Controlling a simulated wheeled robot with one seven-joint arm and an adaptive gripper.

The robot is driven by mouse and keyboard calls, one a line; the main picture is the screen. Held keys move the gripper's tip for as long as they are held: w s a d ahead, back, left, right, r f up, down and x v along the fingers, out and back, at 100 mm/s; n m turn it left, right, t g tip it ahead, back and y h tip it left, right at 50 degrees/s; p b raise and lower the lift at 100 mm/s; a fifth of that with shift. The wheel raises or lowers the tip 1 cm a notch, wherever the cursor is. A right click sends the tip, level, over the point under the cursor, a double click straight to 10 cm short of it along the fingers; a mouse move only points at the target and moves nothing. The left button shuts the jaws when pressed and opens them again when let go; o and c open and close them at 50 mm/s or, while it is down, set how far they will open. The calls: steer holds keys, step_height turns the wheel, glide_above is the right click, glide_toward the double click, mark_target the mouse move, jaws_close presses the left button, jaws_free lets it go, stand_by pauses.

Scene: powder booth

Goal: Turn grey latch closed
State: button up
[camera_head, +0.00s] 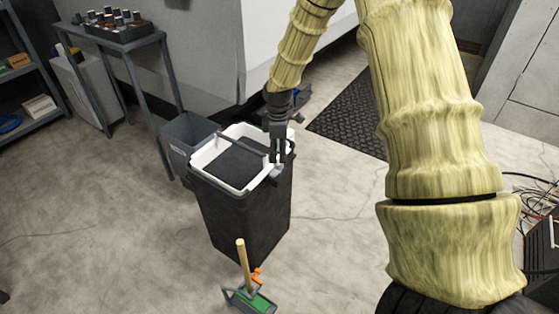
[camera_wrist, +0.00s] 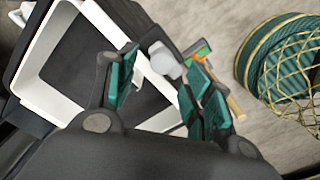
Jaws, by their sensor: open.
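A pale grey latch (camera_wrist: 164,60) sits at the edge of a dark bin with a white rim (camera_wrist: 38,38). In the wrist view it lies between and just beyond the fingertips of my gripper (camera_wrist: 163,82). The gripper is open, with one green-padded finger on each side of the latch's line. In the head view my gripper (camera_head: 279,155) points down at the right edge of the bin (camera_head: 238,215), and the latch (camera_head: 277,171) shows only small under it. I cannot tell whether the fingers touch it, or how far it is turned.
A grey bin (camera_head: 187,130) stands behind the dark one. A green dustpan (camera_head: 255,302) with a wooden-handled tool (camera_head: 243,265) is on the floor in front. A table (camera_head: 112,34) with a rack stands at back left. Floor left of the bin is clear.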

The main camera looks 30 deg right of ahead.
mark_target(278, 161)
steer(key=shift+f, duration=2.4)
